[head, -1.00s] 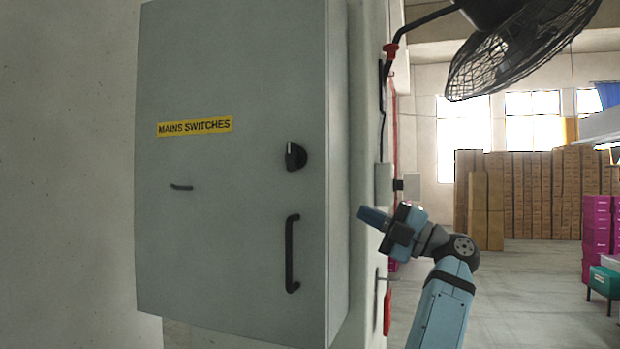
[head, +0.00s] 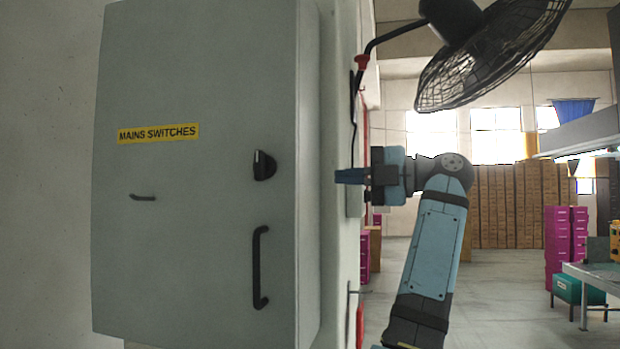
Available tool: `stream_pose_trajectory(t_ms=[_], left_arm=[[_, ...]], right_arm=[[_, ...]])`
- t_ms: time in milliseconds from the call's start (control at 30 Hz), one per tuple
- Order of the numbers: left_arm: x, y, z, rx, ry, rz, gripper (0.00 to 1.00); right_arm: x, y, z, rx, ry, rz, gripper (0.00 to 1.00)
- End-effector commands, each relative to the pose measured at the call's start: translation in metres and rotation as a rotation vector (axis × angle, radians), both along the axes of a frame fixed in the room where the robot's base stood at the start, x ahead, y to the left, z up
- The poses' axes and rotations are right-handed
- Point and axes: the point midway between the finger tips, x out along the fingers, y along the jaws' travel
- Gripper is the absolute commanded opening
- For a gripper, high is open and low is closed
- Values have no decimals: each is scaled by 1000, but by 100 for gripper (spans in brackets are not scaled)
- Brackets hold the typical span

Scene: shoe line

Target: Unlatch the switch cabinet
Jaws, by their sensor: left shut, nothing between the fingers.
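The grey switch cabinet (head: 180,240) fills the left of the head view, its door shut. A yellow "MAINS SWITCHES" label (head: 158,132) is on the door. A black rotary knob (head: 264,165) sits near the door's right edge, its white mark pointing up. A black vertical pull handle (head: 260,268) is below it. My left gripper (head: 340,176) is to the right of the cabinet, about level with the knob in the picture. It is shut and empty, its fingers pointing left, apart from the knob. My right gripper is not in view.
A small dark handle (head: 143,197) is on the door's left part. A caged fan (head: 490,60) hangs at the upper right. Stacked brown boxes (head: 510,205), pink boxes (head: 565,240) and a table (head: 590,272) stand farther back. Open floor lies behind my arm.

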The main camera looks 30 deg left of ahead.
Motion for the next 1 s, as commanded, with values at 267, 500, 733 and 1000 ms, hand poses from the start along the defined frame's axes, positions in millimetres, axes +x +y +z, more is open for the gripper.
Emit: stream_pose_trajectory(t_ms=[267, 500, 733, 1000], left_arm=[[-13, 54, 0, 1, -1, 5, 0], [-24, 100, 1, 2, -1, 4, 0], [-30, 124, 0, 2, 0, 2, 0], [-31, 128, 0, 2, 0, -1, 0]], right_arm=[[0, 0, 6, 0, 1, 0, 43], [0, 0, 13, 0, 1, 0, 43], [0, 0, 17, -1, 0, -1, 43], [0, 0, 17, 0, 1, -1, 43]])
